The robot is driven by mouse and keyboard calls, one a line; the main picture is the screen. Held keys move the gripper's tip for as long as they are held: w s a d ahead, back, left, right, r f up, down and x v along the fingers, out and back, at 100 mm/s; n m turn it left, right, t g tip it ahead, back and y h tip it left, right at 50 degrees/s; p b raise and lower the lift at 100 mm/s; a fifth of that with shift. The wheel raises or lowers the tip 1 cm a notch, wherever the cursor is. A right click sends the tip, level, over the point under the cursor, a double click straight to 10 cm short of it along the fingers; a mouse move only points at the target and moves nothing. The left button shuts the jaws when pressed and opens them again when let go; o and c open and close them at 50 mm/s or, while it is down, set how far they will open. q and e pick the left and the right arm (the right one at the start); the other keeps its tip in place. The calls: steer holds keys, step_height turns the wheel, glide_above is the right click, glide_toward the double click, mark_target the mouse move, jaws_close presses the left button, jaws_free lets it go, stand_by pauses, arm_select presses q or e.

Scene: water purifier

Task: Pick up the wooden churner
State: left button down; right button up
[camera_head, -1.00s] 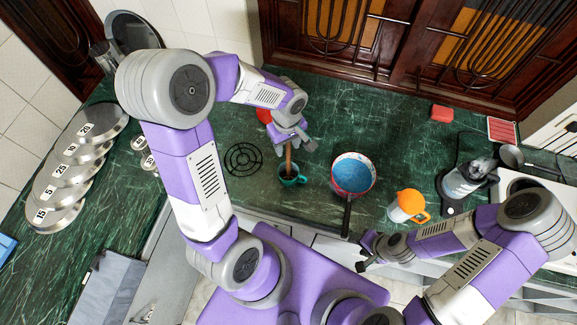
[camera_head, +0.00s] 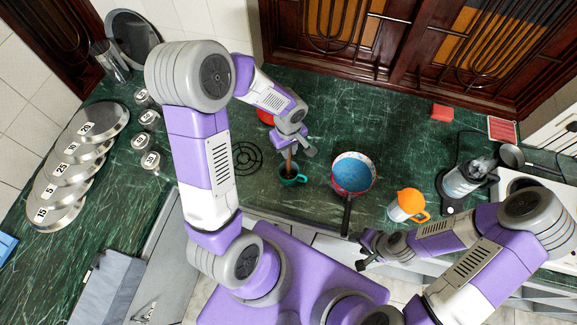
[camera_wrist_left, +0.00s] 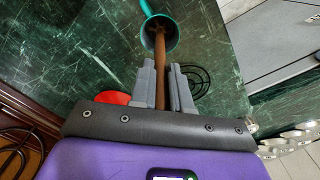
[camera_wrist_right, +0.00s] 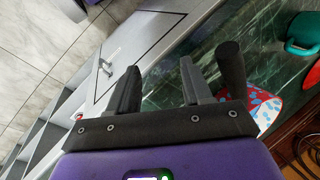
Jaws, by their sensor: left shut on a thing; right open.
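The wooden churner is a thin brown stick (camera_wrist_left: 160,62) that stands with its lower end in a teal mug (camera_wrist_left: 172,42). In the head view, the churner (camera_head: 288,164) rises from the mug (camera_head: 299,179), which stands on the green counter. My left gripper (camera_head: 291,146) is above the mug and shut on the upper part of the churner. In the left wrist view, the fingers (camera_wrist_left: 165,88) close around the stick. My right gripper (camera_head: 364,250) is open and empty at the counter's front edge, as its wrist view (camera_wrist_right: 158,85) also shows.
A black wire trivet (camera_head: 246,157) and a red object (camera_head: 265,116) are nearby.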

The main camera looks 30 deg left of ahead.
arm_select(q)
steer(key=shift+r, duration=0.1)
step_height(320, 180, up, 10)
steer(key=shift+f, duration=0.1)
stand_by(0.4)
stand_by(0.4)
